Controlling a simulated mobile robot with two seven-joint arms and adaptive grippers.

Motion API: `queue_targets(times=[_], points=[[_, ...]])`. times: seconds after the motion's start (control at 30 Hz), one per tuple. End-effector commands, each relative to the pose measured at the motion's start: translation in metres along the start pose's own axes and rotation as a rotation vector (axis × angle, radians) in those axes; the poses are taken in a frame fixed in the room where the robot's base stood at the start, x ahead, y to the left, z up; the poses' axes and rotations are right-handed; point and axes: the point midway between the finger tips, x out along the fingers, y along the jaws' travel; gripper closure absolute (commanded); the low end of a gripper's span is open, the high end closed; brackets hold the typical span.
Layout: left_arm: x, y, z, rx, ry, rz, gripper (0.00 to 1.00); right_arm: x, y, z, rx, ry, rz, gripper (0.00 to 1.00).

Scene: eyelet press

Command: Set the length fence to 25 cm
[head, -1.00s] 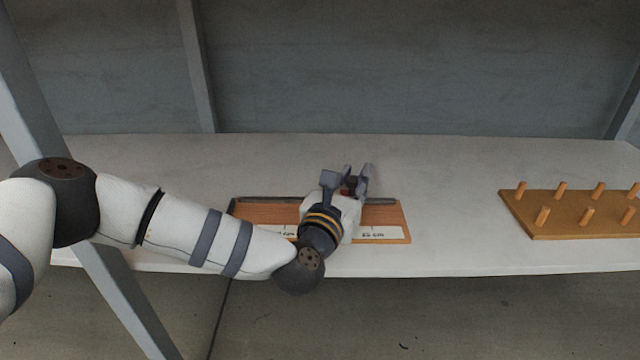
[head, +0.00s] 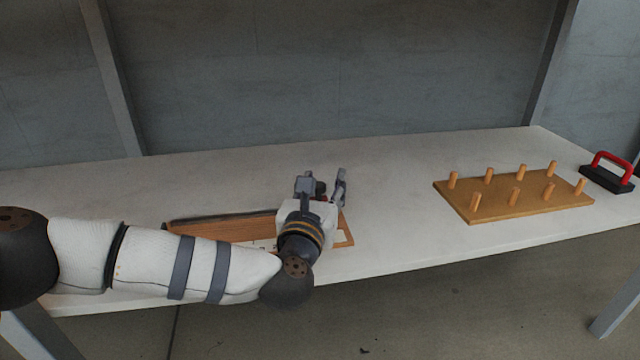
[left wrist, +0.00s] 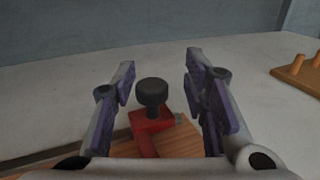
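The wooden length gauge board (head: 215,230) lies near the table's front edge, with a pale scale strip along its front, mostly covered by my left arm in the head view. The fence is a red block (left wrist: 150,140) with a black knob (left wrist: 152,93) on top, in the left wrist view. My left gripper (head: 322,187) is over the board's right part. Its fingers (left wrist: 160,95) stand apart on either side of the knob, with visible gaps. The scale reading at the fence is hidden. My right gripper is out of view.
A wooden peg board (head: 510,200) with several upright pegs lies to the right on the white table (head: 400,170). A black block with a red handle (head: 608,172) stands at the far right. The table between gauge and peg board is clear.

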Motion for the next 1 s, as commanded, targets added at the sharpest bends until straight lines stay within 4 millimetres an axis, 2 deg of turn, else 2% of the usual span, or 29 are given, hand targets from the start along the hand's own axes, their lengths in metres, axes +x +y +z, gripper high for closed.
queue_targets(times=[0.17, 0.27, 0.5, 0.7, 0.8, 1.0], points=[[-0.001, 0.001, 0.0, 0.001, 0.0, 0.002, 0.6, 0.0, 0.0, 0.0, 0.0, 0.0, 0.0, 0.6], [-0.011, 0.001, -0.001, 0.0, 0.001, 0.001, 0.6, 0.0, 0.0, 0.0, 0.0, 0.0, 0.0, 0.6], [-0.075, -0.001, -0.001, -0.001, 0.003, -0.003, 0.6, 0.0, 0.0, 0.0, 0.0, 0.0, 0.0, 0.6], [-0.112, -0.001, -0.001, 0.001, 0.002, -0.001, 0.6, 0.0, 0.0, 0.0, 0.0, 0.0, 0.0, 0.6], [-0.119, 0.0, 0.0, 0.0, 0.001, 0.001, 0.6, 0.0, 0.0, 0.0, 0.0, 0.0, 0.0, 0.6], [-0.12, 0.0, 0.0, 0.001, 0.0, 0.001, 0.6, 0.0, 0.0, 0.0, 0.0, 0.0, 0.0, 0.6]])
